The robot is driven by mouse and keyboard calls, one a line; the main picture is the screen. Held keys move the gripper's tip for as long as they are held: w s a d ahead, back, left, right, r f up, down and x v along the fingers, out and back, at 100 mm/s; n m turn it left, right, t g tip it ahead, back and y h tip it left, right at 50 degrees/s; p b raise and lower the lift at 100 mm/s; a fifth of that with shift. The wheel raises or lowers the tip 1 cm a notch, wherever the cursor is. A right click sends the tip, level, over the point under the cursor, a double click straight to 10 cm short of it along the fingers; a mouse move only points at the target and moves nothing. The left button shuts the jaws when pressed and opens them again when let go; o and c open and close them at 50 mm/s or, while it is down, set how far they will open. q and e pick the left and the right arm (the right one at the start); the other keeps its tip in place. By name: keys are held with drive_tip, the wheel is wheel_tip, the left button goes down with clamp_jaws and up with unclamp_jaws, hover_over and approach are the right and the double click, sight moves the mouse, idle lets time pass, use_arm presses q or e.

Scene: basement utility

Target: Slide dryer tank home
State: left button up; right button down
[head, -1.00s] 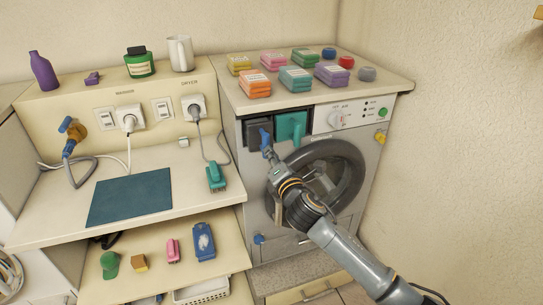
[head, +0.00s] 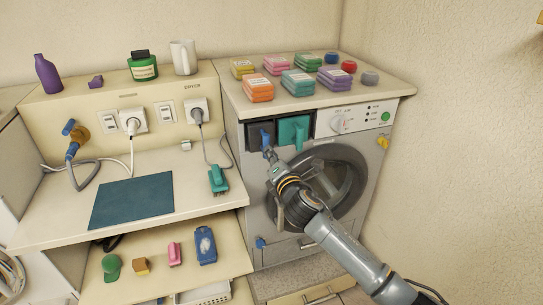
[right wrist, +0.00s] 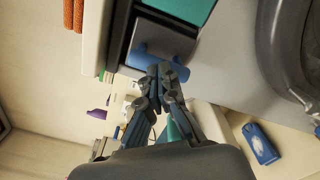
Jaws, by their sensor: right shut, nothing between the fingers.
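The dryer (head: 345,150) stands at the back right with a round door. At its top left are two compartments: a dark grey tank front (head: 254,134) with a blue handle (head: 265,139), and a teal front (head: 293,130) beside it. In the right wrist view the grey front (right wrist: 160,38) sits within a dark frame, with the blue handle (right wrist: 165,67) along it. My right gripper (head: 268,152) is shut and empty, its tips (right wrist: 161,76) at the handle; I cannot tell whether they touch. My left gripper is not in view.
Several coloured boxes (head: 297,82) lie on the dryer's top. Left is a counter with a dark mat (head: 132,200), a teal brush-like item (head: 218,179) and plugged cords. A lower shelf (head: 120,285) holds small items. A blue packet (right wrist: 260,143) shows in the right wrist view.

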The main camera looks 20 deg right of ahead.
drive_tip(key=shift+w, duration=0.25)
drive_tip(key=shift+r, duration=0.15)
drive_tip(key=s+p, duration=0.1)
drive_tip(key=s, duration=1.3)
drive_tip(key=shift+s+d+p, duration=0.25)
drive_tip(key=shift+p, duration=0.05)
drive_tip(key=shift+f, duration=0.2)
